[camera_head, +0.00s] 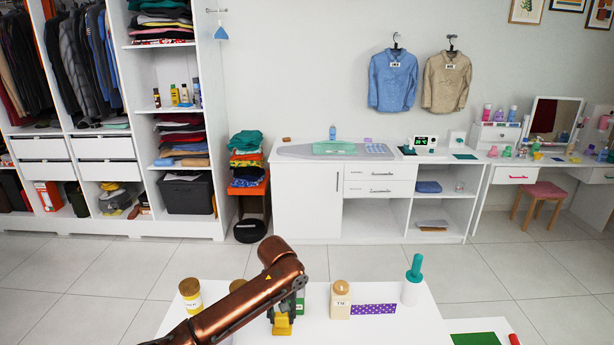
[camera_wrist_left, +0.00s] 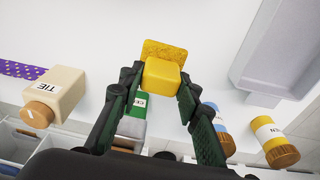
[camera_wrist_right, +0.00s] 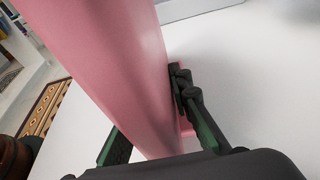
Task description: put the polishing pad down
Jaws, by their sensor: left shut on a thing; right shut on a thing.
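The polishing pad appears to be the yellow block with a flat, rough yellow piece (camera_wrist_left: 163,49) in the left wrist view; it also shows in the head view (camera_head: 282,325). My left gripper (camera_wrist_left: 158,86) has its fingers on both sides of the yellow block and is shut on it. In the head view the left gripper (camera_head: 286,306) is over the white table (camera_head: 390,325). I cannot tell whether the pad touches the table. My right gripper (camera_wrist_right: 150,112) is shut on a large pink object (camera_wrist_right: 105,55), seen only in the right wrist view.
A jar labelled TIE (camera_head: 340,299), a purple dotted strip (camera_head: 374,310) and a white bottle with a teal top (camera_head: 412,282) stand or lie to the right. A grey tray (camera_wrist_left: 275,75) and a green-labelled container (camera_wrist_left: 134,112) are near the pad.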

